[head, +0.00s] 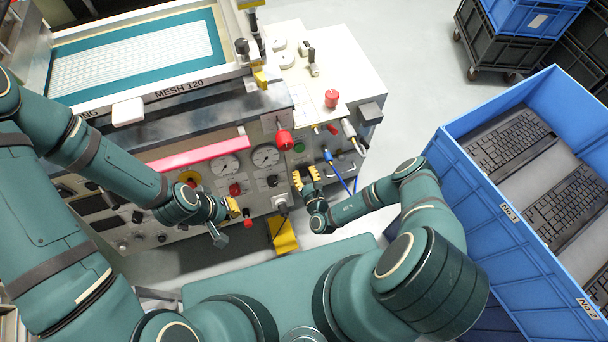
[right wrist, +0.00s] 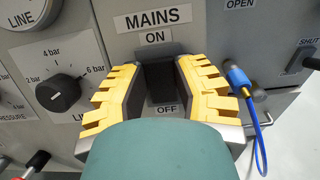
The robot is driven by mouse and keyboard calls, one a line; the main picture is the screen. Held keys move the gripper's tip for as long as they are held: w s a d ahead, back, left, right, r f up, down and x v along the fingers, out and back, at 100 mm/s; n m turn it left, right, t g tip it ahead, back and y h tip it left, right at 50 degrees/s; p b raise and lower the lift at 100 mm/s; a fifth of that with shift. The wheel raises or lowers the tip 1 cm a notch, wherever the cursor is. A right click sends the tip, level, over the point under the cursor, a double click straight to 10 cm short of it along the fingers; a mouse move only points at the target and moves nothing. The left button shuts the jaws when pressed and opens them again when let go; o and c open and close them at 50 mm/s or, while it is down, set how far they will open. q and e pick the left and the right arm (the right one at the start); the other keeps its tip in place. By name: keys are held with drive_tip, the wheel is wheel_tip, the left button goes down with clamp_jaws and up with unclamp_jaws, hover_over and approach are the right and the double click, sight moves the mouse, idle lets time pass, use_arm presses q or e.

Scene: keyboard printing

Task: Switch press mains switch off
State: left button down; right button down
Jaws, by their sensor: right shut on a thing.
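The mains switch (right wrist: 162,88) is a dark block on the grey press panel, under a MAINS label (right wrist: 152,18), with ON printed above it and OFF below. In the right wrist view my right gripper (right wrist: 162,98), with yellow ribbed pads, has one finger on each side of the switch and is shut on it. I cannot tell whether the switch sits at ON or OFF. In the head view my right gripper (head: 306,178) is at the right part of the press front and hides the switch. My left gripper (head: 228,217) hangs before the panel; its jaw opening is unclear.
A blue cable plug (right wrist: 236,74) sits right of the switch, its cable hanging down. A black pressure knob (right wrist: 58,92) is on the left. A red mushroom button (head: 284,139) is above my right gripper. A blue crate (head: 470,186) with keyboards stands at the right.

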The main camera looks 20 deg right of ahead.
sight(300, 150)
drive_tip(key=shift+t, duration=0.3)
drive_tip(key=c, duration=0.7)
unclamp_jaws()
drive_tip(key=shift+o, duration=0.2)
wheel_tip(300, 150, up, 10)
drive_tip(key=shift+f, duration=0.15)
